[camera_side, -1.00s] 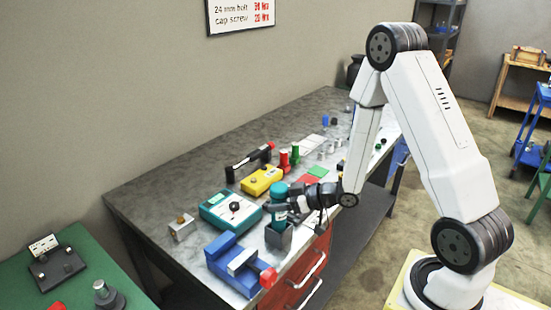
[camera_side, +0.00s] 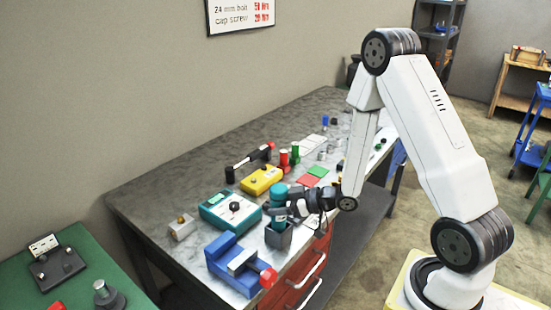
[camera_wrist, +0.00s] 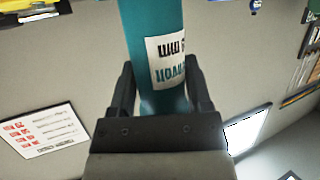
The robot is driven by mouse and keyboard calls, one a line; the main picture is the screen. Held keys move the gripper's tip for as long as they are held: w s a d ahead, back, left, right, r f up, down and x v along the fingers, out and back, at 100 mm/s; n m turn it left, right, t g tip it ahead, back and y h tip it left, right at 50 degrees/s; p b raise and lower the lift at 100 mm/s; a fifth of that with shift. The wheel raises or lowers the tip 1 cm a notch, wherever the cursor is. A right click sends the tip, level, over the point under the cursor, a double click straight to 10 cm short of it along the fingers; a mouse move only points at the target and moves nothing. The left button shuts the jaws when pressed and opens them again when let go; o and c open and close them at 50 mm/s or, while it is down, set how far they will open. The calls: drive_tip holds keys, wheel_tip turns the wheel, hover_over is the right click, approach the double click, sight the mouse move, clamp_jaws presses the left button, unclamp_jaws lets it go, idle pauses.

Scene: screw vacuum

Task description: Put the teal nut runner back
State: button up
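The teal nut runner (camera_side: 279,190) stands upright with its lower end in the grey square holder (camera_side: 278,237) near the front edge of the bench. My gripper (camera_side: 279,209) reaches in from the right at the tool's middle, just above the holder. In the wrist view my gripper (camera_wrist: 160,75) has one finger on each side of the nut runner (camera_wrist: 150,30), close against it, and looks shut on it. A white label shows on the tool's body. The tool's lower end is hidden inside the holder.
A blue vise (camera_side: 232,262) with a red knob stands left of the holder. A teal box (camera_side: 230,211) and a yellow box (camera_side: 262,180) lie behind. Red (camera_side: 309,181) and green mats are to the right. Red drawers (camera_side: 305,280) are below the bench edge.

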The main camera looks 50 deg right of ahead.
drive_tip(key=o, duration=0.3)
drive_tip(key=shift+r, duration=0.2)
drive_tip(key=shift+r, duration=0.45)
drive_tip(key=shift+v, duration=3.75)
drive_tip(key=shift+w+f, duration=0.1)
drive_tip(key=s+a+r+m+g+h, duration=0.1)
drive_tip(key=s+a+m+g+h, duration=0.3)
drive_tip(key=a+g, duration=0.4)
drive_tip(key=shift+s+a+r+m+g+h, duration=0.35)
drive_tip(key=shift+s+g+h, duration=0.35)
drive_tip(key=shift+s+g, duration=0.35)
